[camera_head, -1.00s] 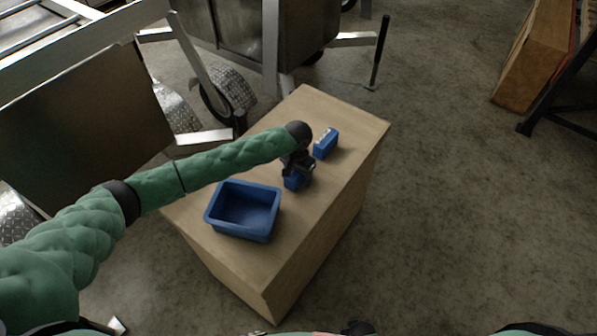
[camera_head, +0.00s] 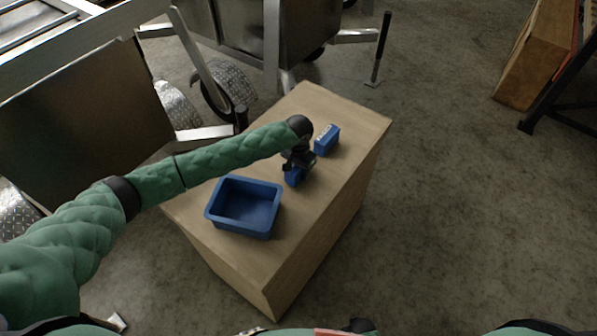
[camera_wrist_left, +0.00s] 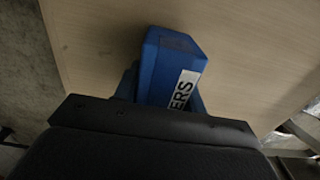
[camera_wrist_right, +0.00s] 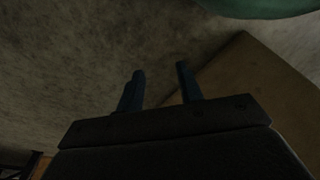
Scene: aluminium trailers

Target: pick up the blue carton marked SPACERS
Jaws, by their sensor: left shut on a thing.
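The blue carton with a white label (camera_wrist_left: 165,68) is between the fingers of my left gripper (camera_wrist_left: 165,88); the letters "ERS" show in the left wrist view and the rest of the label is hidden.
An empty-looking blue bin (camera_head: 211,213) sits on the near left of the wooden box (camera_head: 330,108). Metal trailers (camera_head: 80,110) stand behind and left. Open floor lies to the right.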

